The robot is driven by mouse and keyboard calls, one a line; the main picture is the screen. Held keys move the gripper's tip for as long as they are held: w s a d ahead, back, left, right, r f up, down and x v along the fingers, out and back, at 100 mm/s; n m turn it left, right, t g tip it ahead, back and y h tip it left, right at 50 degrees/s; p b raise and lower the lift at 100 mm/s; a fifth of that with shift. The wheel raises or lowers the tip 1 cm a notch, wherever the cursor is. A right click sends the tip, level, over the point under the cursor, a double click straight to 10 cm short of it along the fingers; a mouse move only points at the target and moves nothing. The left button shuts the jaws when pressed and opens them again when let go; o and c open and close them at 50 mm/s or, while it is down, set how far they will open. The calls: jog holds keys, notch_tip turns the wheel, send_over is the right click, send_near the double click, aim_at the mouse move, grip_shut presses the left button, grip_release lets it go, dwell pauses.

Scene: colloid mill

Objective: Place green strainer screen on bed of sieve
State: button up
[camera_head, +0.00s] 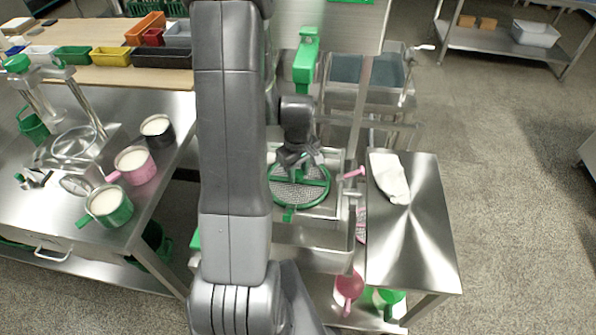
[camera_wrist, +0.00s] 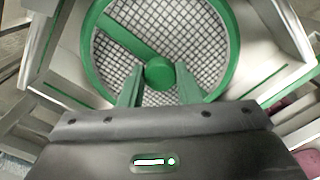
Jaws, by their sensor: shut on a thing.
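The green strainer screen (camera_head: 313,192) is a round mesh with a green rim, a crossbar and a round central knob. In the wrist view the screen (camera_wrist: 118,36) fills the upper middle, with its knob between my fingers. My gripper (camera_head: 300,165) is shut on that knob from above; it also shows in the wrist view (camera_wrist: 158,82). The sieve bed (camera_head: 337,205) is a square metal frame under and around the screen. I cannot tell whether the screen touches the bed or hangs just above it. My gripper hides part of the screen's far side.
A steel side table (camera_head: 420,225) with a white cloth (camera_head: 390,178) stands to the right. A pink-handled tool (camera_head: 352,173) lies by the sieve's right edge. Pots and a scale stand on the left table (camera_head: 60,225). A green post (camera_head: 306,65) rises behind.

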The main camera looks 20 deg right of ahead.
aim_at(298, 174)
jog(key=shift+f, duration=0.25)
jog(key=shift+f, duration=0.15)
jog(key=o, duration=1.1)
notch_tip(298, 174, up, 12)
jog(key=shift+r, duration=0.15)
